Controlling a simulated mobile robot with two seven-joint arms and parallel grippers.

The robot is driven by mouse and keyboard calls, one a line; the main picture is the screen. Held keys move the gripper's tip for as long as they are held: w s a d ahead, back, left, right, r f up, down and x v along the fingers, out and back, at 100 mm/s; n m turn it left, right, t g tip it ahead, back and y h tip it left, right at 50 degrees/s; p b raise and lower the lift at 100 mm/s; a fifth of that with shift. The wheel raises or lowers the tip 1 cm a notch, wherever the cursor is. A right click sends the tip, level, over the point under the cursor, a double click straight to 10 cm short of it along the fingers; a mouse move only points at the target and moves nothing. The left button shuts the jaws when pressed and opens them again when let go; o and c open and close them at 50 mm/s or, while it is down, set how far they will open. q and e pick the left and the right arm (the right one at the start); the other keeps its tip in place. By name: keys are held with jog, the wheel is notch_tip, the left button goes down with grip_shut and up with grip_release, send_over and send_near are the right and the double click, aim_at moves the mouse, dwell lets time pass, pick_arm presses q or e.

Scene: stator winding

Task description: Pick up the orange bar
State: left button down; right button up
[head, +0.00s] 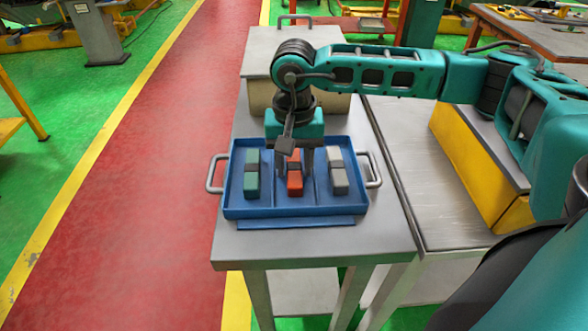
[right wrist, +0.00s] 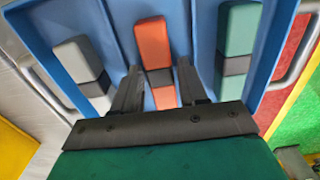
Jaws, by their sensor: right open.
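The orange bar (head: 295,185) has a dark band around its middle and lies in the centre compartment of the blue tray (head: 290,211). My right gripper (head: 293,176) is above the centre compartment, pointing down, and partly hides the bar. In the right wrist view the right gripper (right wrist: 160,80) is open, with one finger on each side of the orange bar (right wrist: 153,42). Whether the fingers touch the bar cannot be told. My left gripper is not in view.
A green bar (head: 251,182) lies in the left compartment and a pale grey bar (head: 339,182) in the right one. The tray has a metal handle (head: 215,174) at each side. A beige box (head: 258,97) stands behind it. The grey table (head: 385,232) is clear in front.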

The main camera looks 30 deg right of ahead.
grip_shut()
dwell(0.3)
jog(key=shift+r, duration=0.1)
